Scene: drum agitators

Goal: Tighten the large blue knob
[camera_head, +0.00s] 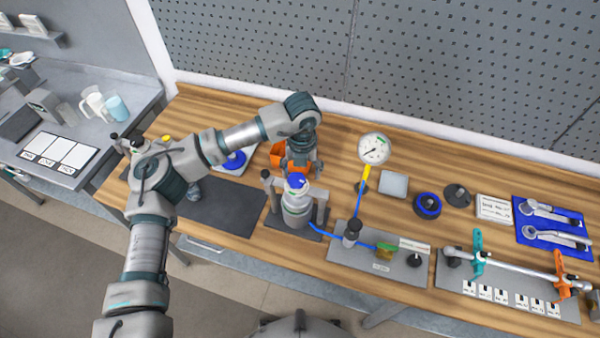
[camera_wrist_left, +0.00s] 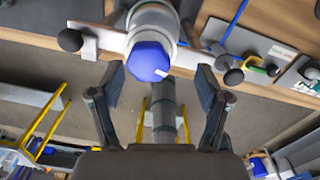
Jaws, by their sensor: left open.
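The large blue knob (camera_head: 297,181) sits on top of a grey cylindrical drum (camera_head: 297,207) held in a bracket on the bench. In the left wrist view the knob (camera_wrist_left: 148,60) is a blue faceted cap with a small white mark on its edge. My left gripper (camera_head: 301,164) is just behind the knob in the head view. In the left wrist view my left gripper (camera_wrist_left: 160,84) is open, its two fingers spread wide. The knob shows near the gap between the fingertips, slightly left of centre; I see no contact. My right gripper is not in view.
An orange bin (camera_head: 279,154) stands behind the drum. A round gauge (camera_head: 374,149) on a stem and a blue hose (camera_head: 328,226) are to its right. A dark mat (camera_head: 230,207) lies left.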

